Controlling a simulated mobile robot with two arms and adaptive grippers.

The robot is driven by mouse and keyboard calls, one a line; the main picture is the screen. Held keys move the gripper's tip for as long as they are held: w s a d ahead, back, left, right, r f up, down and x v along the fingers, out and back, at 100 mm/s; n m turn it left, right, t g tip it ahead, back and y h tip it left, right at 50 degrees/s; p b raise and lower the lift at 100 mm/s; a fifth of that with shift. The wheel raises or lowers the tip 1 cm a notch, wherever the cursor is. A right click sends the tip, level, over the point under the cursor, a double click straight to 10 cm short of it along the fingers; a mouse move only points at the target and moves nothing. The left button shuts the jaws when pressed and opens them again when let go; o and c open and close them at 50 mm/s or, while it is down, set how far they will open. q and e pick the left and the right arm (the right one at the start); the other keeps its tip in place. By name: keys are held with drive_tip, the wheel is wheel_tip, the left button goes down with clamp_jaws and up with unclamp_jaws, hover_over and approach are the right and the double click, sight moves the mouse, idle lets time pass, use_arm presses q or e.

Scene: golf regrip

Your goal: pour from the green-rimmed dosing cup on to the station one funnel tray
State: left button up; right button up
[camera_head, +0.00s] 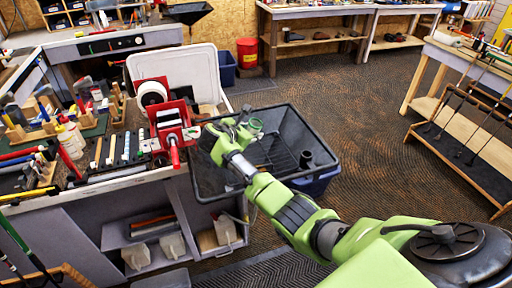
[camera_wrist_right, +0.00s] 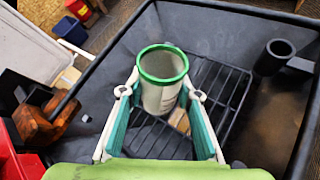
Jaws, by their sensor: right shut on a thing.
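The green-rimmed dosing cup (camera_wrist_right: 160,97) is between the fingers of my right gripper (camera_wrist_right: 163,100) in the right wrist view, its open mouth facing up toward the camera. I cannot tell what is inside it. In the head view the right gripper (camera_head: 238,130) and the cup (camera_head: 256,126) are over the dark tray (camera_head: 320,173), which has a wire rack in it. The tray (camera_wrist_right: 225,22) fills much of the wrist view, with the rack below the cup. I cannot tell whether it is the station one tray. My left gripper is not in view.
A black upright tube (camera_head: 306,159) stands inside the tray at its right. Left of the tray is a bench with a red device (camera_head: 170,122) and many tools. A white lid-like panel (camera_head: 180,72) stands behind. A blue bin (camera_head: 227,70) is on the floor.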

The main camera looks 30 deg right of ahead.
sight(256, 120)
drive_tip(key=shift+s+d+r+n+g+h, duration=0.15)
drive_tip(key=shift+s+d+n+g+h, duration=0.2)
drive_tip(key=shift+n+h, duration=0.25)
drive_tip(key=shift+s+d+n+g+h, duration=0.15)
drive_tip(key=shift+n+g+h, duration=0.2)
drive_tip(key=shift+n+h, duration=0.2)
drive_tip(key=shift+s+r, duration=0.1)
drive_tip(key=shift+r, duration=2.45)
